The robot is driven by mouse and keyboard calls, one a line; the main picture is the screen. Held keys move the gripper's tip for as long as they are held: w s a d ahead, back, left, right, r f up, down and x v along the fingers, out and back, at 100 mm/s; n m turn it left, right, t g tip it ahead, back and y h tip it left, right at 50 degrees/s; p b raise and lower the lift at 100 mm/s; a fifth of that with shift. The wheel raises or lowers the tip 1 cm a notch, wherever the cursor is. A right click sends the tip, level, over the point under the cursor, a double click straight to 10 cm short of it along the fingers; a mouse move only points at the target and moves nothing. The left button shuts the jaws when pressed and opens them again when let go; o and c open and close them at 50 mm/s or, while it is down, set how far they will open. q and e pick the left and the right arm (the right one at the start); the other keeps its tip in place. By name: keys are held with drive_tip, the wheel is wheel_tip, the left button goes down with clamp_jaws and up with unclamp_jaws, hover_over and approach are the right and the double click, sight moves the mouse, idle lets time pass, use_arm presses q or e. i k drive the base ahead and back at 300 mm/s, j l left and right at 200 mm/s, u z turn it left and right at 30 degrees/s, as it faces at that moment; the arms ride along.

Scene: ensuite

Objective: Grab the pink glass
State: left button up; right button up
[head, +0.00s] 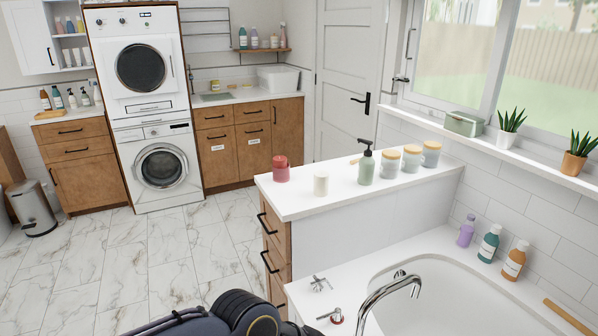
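A pink-red glass (281,170) stands upright near the left end of the white counter (330,207). It looks like a short, round holder, and what is inside it is too small to tell. A white candle-like cylinder (321,184) stands just right of it and in front, apart from it. A dark, rounded part of my own arm (245,312) shows at the bottom edge, below and in front of the counter. No gripper fingers show, and nothing touches the glass.
A green pump bottle (366,165) and several lidded jars (411,160) stand farther right on the counter. A bathtub (435,290) with a curved faucet (385,295) is in front. Marble floor (160,262) is open at left. A washer (160,168) stands behind.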

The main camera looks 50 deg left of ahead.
sight(279, 176)
drive_tip(key=u, duration=1.7)
drive_tip(key=i+j+z, duration=0.1)
drive_tip(key=z, duration=0.7)
drive_tip(key=i+j+z, duration=0.2)
drive_tip(key=j, duration=0.15)
drive_tip(key=i+j+z, duration=0.2)
drive_tip(key=j, duration=0.15)
drive_tip(key=i+j+z, duration=0.2)
drive_tip(key=j, duration=0.2)
drive_tip(key=j+z, duration=0.2)
drive_tip(key=j, duration=0.2)
drive_tip(key=i+j, duration=0.05)
